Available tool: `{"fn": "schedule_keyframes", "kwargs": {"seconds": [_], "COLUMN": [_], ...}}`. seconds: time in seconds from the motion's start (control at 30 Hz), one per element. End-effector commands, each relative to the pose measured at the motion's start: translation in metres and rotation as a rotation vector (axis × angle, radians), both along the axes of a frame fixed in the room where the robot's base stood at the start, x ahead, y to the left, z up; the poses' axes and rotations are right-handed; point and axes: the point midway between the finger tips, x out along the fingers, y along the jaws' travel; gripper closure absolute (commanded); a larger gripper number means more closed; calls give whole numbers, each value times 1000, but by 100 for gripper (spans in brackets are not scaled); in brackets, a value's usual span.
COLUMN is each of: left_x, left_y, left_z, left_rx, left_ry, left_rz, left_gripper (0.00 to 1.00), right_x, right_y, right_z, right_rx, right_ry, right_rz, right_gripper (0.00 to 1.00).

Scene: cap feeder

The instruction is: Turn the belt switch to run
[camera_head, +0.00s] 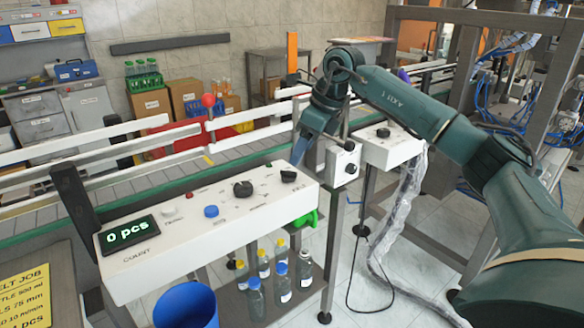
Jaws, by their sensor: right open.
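A white control panel (150,265) runs along the front of the conveyor, with a display reading "0 pcs". Two black knobs sit on its top: one near the middle (242,188) and one at the right end (288,174). Their labels are too small to read, so I cannot tell for sure which is the belt switch. My right gripper (299,152) is open and points down just above and behind the right-end knob. I cannot tell whether it touches the knob. My left gripper is not in view.
The panel also has a blue button (211,211) and a white button (168,210). White guide rails (100,152) line the conveyor behind. A second white control box (390,150) stands to the right. Bottles and a blue bin (186,305) are below the panel.

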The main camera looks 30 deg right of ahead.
Motion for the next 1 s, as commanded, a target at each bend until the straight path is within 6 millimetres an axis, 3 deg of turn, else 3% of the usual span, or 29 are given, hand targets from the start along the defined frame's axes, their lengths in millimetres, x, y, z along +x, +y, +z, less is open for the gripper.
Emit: {"fn": "schedule_keyframes", "kwargs": {"seconds": [0.2, 0.4, 0.73, 1.0], "left_x": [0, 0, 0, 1], "left_y": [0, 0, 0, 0], "left_z": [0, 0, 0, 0], "left_rx": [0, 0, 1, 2], "left_ry": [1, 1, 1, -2], "left_rz": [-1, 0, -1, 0], "left_gripper": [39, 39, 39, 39], "right_x": [13, 19, 20, 20], "right_y": [9, 14, 14, 14], "right_z": [-39, -56, -59, -59], "right_rx": [1, 1, 2, 2], "right_ry": [2, 1, -1, -1], "right_rz": [1, 2, 1, 1], "right_gripper": [46, 46, 46, 67]}}
